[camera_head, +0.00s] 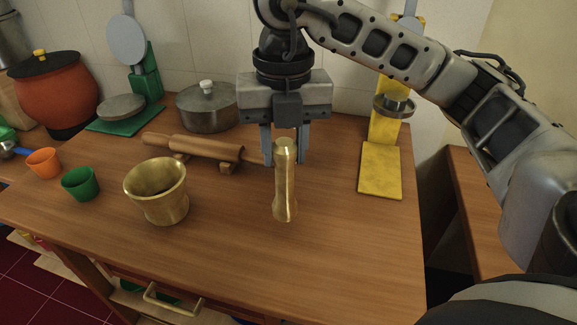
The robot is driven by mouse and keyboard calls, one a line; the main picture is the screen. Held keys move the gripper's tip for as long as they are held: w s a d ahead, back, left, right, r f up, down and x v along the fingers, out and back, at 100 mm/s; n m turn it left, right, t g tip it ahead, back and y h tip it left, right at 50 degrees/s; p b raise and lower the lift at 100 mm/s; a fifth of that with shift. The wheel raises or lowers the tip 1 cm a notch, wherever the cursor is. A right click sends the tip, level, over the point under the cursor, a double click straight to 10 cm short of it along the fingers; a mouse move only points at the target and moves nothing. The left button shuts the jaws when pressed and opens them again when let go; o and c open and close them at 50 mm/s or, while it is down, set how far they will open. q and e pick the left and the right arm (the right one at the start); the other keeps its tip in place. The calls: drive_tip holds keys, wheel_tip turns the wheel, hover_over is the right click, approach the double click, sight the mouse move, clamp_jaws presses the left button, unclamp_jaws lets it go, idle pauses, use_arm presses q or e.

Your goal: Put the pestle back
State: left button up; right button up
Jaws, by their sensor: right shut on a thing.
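The brass pestle (285,185) stands roughly upright over the wooden table, right of the mortar. My right gripper (284,158) is above and around its upper part, its two fingers pointing down and shut on it. Whether the pestle's lower end touches the table is hard to tell. The brass mortar (160,206) stands upright on the table to the left, apart from the pestle; its visible inside looks empty. My left gripper is not in view.
A rolling pin (195,146) on small rests lies behind the mortar. A lidded pot (207,108), green stand (125,118) and yellow stand (381,172) are farther back. Green (80,184) and orange (43,163) cups sit left. The table's front right is clear.

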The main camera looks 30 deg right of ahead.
drive_tip(key=f, duration=0.1)
drive_tip(key=d+f, duration=0.1)
drive_tip(key=f, duration=0.1)
drive_tip(key=shift+f, duration=0.2)
drive_tip(key=shift+w+a+f, duration=0.1)
drive_tip(key=shift+f, duration=0.2)
drive_tip(key=shift+f, duration=0.2)
drive_tip(key=o, duration=1)
drive_tip(key=shift+r, duration=0.15)
wheel_tip(320, 180, up, 12)
drive_tip(key=shift+r+p, duration=0.1)
drive_tip(key=shift+p, duration=1.15)
